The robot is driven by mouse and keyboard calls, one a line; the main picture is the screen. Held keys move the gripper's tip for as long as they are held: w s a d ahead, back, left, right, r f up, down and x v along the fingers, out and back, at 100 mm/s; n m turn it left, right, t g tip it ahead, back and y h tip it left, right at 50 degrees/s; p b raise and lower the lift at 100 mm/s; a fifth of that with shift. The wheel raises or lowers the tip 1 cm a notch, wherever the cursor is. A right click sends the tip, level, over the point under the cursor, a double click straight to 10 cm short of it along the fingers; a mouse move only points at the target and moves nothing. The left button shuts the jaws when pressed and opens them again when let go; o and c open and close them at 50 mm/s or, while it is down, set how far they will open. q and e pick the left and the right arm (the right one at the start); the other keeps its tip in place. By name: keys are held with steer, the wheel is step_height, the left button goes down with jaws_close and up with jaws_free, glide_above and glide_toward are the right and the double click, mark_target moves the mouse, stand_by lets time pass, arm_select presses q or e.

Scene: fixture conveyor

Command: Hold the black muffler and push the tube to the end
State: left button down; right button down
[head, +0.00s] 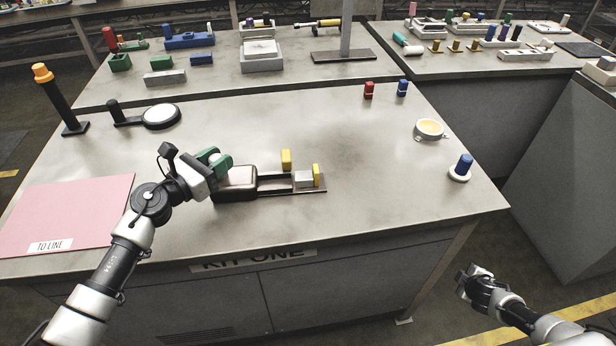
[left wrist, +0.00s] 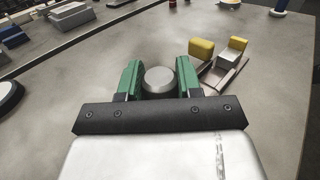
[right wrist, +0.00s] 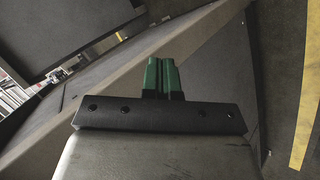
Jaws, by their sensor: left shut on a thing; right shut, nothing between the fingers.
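The black muffler (head: 236,183), a dark rounded body with a pale grey top, sits at the left end of a dark rail fixture (head: 275,189) on the bench. My left gripper (head: 217,160) is at the muffler's left end. In the left wrist view its green fingers (left wrist: 159,72) are shut on the muffler, whose grey rounded end (left wrist: 160,80) shows between them. A small pale block (head: 303,179) sits at the fixture's right end; I cannot tell whether it is the tube. My right gripper (head: 473,272) is low, off the bench's front right; its fingers (right wrist: 165,65) are shut and empty.
Yellow blocks (head: 286,159) (head: 316,175) stand at the fixture's back and right end. A pink mat (head: 70,213) lies at left, and a round dish (head: 161,116) behind it. A blue-topped peg (head: 463,168) stands near the right edge.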

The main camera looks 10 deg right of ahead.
steer(key=w+d+r+n+t+h, duration=0.1)
steer(key=w+d+r+n, duration=0.3)
steer(key=r, duration=0.6)
steer(key=w+d+r+m+t+h, duration=0.1)
steer(key=d+r+t, duration=0.1)
steer(key=d+r, duration=0.6)
steer(key=w+d+r+n+t+h, duration=0.1)
steer(key=w+d+r+n, duration=0.2)
steer(key=r, duration=0.8)
steer(key=w+a+r+m+t+h, duration=0.1)
steer(key=w+r+m+t+h, duration=0.1)
steer(key=w+r+m, duration=0.6)
steer(key=w+a+r+m+g+h, duration=0.1)
steer(key=w+a+r+m+h, duration=0.1)
steer(key=w+a+m, duration=0.4)
steer(key=m+g+y, duration=0.2)
steer(key=g+y, duration=0.8)
steer(key=y, duration=0.2)
glide_above(325, 181)
steer(key=d, duration=0.1)
steer(key=shift+s+f, duration=0.15)
steer(key=shift+f, duration=2)
steer(key=shift+s+f, duration=0.1)
steer(key=shift+f, duration=2.05)
